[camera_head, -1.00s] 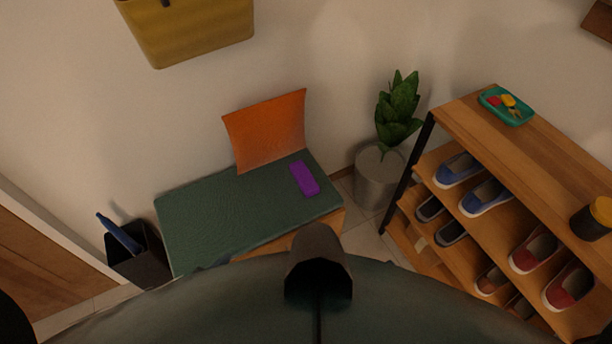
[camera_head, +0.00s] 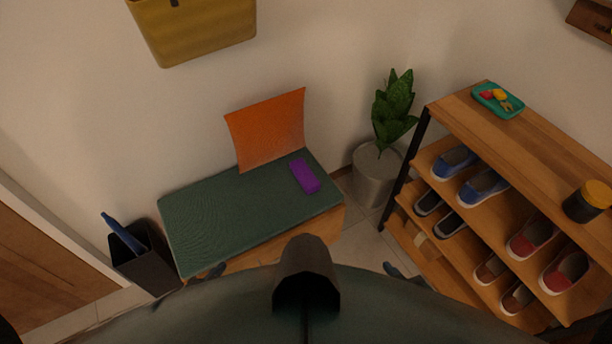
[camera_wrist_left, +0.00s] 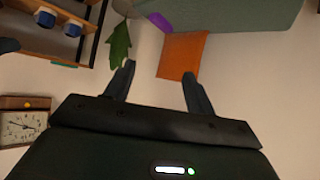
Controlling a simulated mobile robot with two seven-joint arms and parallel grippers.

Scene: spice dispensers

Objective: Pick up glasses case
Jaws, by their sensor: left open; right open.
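The glasses case appears to be the purple oblong case (camera_head: 304,176), lying on the green cushion (camera_head: 220,217) of a bench, near its right end. It also shows partly in the left wrist view (camera_wrist_left: 159,21), at the top edge. My left gripper (camera_wrist_left: 158,78) is open and empty, its two fingers apart, with the orange sheet beyond them. In the head view only a bit of my left gripper (camera_head: 217,270) shows at the bench's front edge. A bit of my right gripper (camera_head: 392,269) shows right of the bench. Both are apart from the case.
An orange sheet (camera_head: 268,128) stands behind the case. A potted plant (camera_head: 377,174) is right of the bench; a shoe rack (camera_head: 455,112) stands farther right. A dark bin (camera_head: 145,262) with a blue umbrella is left. A yellow box (camera_head: 196,30) hangs on the wall.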

